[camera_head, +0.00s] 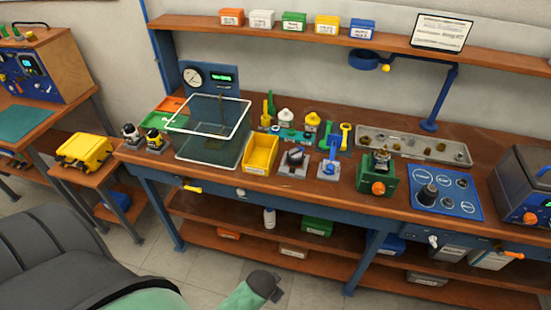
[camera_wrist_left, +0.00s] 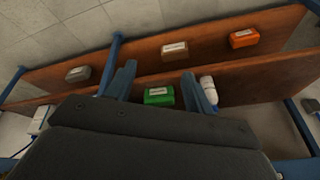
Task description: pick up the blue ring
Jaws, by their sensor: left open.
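I cannot pick out a small loose blue ring for certain among the small parts on the bench. A round blue ring-shaped head (camera_head: 363,60) on a jointed blue arm hangs at the back of the bench. A blue fixture (camera_head: 329,157) stands near the bench middle. My left gripper (camera_wrist_left: 160,78) is open and empty in the left wrist view, its two fingers apart in front of the lower shelves. My right gripper is not in view.
The wooden workbench holds a wire-framed clear box (camera_head: 207,118), a yellow bin (camera_head: 260,153), a green block (camera_head: 376,173), a grey tray (camera_head: 412,148) and a blue panel (camera_head: 446,190). A green box (camera_wrist_left: 158,95) and white bottle (camera_wrist_left: 207,88) stand below.

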